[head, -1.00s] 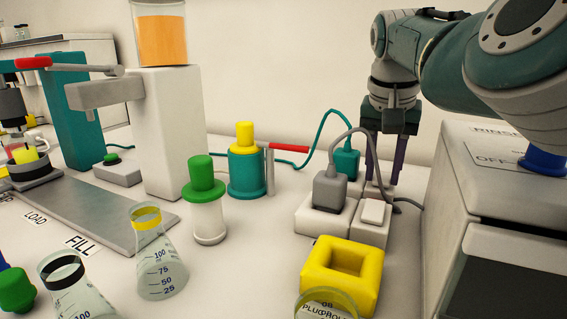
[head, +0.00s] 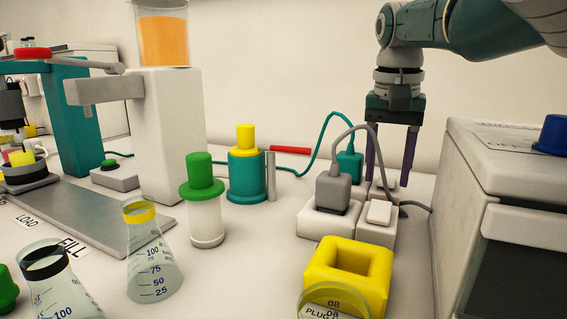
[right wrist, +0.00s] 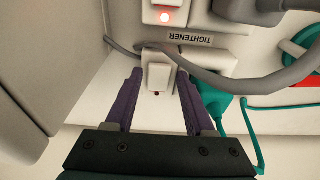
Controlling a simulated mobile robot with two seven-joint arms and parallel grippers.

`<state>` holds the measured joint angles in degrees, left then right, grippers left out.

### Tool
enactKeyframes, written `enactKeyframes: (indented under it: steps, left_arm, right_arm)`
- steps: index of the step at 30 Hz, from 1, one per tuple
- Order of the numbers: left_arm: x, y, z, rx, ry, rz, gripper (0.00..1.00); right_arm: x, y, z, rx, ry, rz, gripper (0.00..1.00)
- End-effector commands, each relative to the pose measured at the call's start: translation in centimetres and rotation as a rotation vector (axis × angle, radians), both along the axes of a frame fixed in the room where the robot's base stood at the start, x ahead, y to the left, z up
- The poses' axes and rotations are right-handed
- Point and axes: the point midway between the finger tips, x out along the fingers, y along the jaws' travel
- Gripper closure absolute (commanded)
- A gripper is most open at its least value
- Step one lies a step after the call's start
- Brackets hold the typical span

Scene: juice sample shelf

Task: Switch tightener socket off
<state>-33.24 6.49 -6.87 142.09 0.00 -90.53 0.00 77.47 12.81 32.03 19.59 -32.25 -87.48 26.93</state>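My right gripper (head: 390,178) is open and empty, pointing down over the rear of the socket strip, its purple fingers apart. In the right wrist view my gripper (right wrist: 159,76) has a finger on each side of a white rocker switch (right wrist: 158,74); contact cannot be told. The lamp (right wrist: 157,93) by that switch looks dark. The TIGHTENER label (right wrist: 193,39) reads upside down between this block and the other, whose lamp (right wrist: 165,17) glows red. A teal plug (head: 349,163) sits in the rear block, a grey plug (head: 333,188) in the front one. My left gripper is not in view.
A white machine (head: 475,185) with a blue knob (head: 553,135) stands close on the right. A yellow block (head: 320,268) lies in front of the sockets. Grey and teal cables arch around them. Flasks and green- and yellow-topped containers stand to the left.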

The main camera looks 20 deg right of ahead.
Motion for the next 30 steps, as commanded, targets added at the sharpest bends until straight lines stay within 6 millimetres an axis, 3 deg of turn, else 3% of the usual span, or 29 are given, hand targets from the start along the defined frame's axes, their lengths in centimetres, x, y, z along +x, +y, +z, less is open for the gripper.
enactKeyframes:
  steps: [3, 14, 19, 24, 30]
  left_arm:
    - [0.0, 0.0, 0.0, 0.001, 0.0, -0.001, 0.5]
    - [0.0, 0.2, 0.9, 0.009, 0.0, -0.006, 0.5]
    - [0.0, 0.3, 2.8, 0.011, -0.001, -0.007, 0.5]
    - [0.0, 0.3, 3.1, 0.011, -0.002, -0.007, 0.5]
    - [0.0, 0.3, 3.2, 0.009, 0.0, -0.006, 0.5]
  right_arm:
    - [0.0, 0.0, 0.0, -0.001, 0.001, 0.001, 0.32]
    - [-0.1, 0.0, 0.9, -0.001, 0.003, 0.0, 0.32]
    - [-0.3, 0.3, 3.5, -0.002, -0.001, 0.0, 0.32]
    - [-0.6, 0.7, 6.8, -0.002, -0.002, 0.0, 0.32]
    - [-0.9, 1.0, 9.3, -0.001, 0.0, 0.001, 0.32]
